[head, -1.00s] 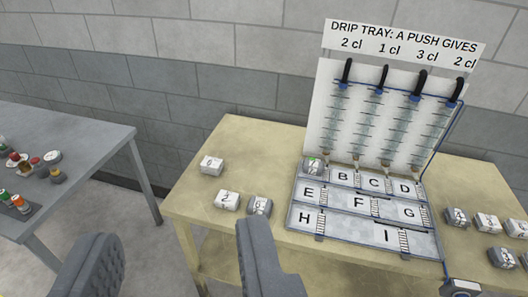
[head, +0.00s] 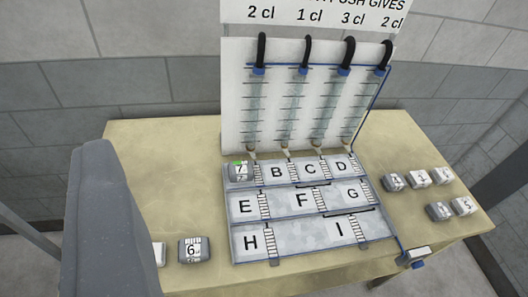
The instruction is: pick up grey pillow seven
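The grey pillow seven (head: 240,171) sits in the top-left compartment of the drip tray (head: 290,215), beside compartment B. It has a white top marked 7 with a small green mark. My gripper shows as one large grey finger (head: 112,220) at the left of the view, close to the camera. The other finger cannot be made out, so its opening is unclear. The pillow is to the right of this finger, farther away, and not touching it in the picture.
A grey pillow marked 6 (head: 195,250) lies left of the tray, and a white one (head: 159,253) is partly hidden by my finger. Several pillows, including a grey one (head: 439,211), lie at the right. The dispenser board (head: 235,95) with tubes stands behind the tray.

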